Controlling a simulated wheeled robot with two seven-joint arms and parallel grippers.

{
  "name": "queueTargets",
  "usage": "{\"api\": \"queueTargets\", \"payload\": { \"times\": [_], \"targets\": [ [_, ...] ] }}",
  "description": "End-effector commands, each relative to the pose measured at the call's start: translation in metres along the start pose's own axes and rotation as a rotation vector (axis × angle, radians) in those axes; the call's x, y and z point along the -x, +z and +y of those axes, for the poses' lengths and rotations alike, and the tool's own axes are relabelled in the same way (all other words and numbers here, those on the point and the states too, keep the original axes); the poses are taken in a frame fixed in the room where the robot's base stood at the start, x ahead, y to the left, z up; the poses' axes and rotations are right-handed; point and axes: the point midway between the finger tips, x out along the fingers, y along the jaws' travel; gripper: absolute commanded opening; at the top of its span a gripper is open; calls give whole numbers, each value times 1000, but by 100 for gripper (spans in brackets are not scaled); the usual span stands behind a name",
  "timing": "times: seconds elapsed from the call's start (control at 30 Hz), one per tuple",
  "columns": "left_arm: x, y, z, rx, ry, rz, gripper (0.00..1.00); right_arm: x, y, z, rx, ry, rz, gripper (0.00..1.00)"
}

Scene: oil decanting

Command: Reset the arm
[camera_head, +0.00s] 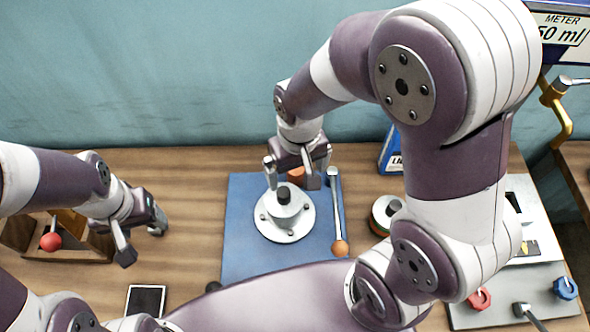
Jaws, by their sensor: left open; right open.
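My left gripper (142,241) is open and empty over the wooden table at the left, just right of a wooden box (75,249). My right gripper (292,178) is open above the far part of a blue mat (240,225). Its fingers are just beyond a round metal flange with a dark knob (285,215) on the mat. A small orange-brown piece (296,175) shows between the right fingers; I cannot tell whether they touch it. My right arm bends high across the right of the view and hides part of the table.
A metal rod with an orange ball end (336,215) lies on the mat's right side. A round tin (385,212) and a blue can (391,152) stand right of it. A plate with red (479,299) and blue (566,288) knobs is at right. A dark tablet (145,301) lies front left.

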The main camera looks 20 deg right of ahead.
Motion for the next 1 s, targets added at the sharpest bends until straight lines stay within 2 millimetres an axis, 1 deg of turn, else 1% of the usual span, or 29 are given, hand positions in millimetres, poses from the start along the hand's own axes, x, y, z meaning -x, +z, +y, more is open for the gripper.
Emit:
{"api": "queueTargets", "payload": {
  "times": [0.03,0.1,0.2,1.0],
  "targets": [
    [0,0,0,0,0,0,66,3,10,20,-39,1,20,100],
    [0,0,0,0,0,0,66,5,22,41,-71,4,51,100],
    [0,0,0,0,0,0,66,6,32,55,-93,10,78,100],
    [0,0,0,0,0,0,66,6,33,55,-91,10,80,100]
  ]
}}
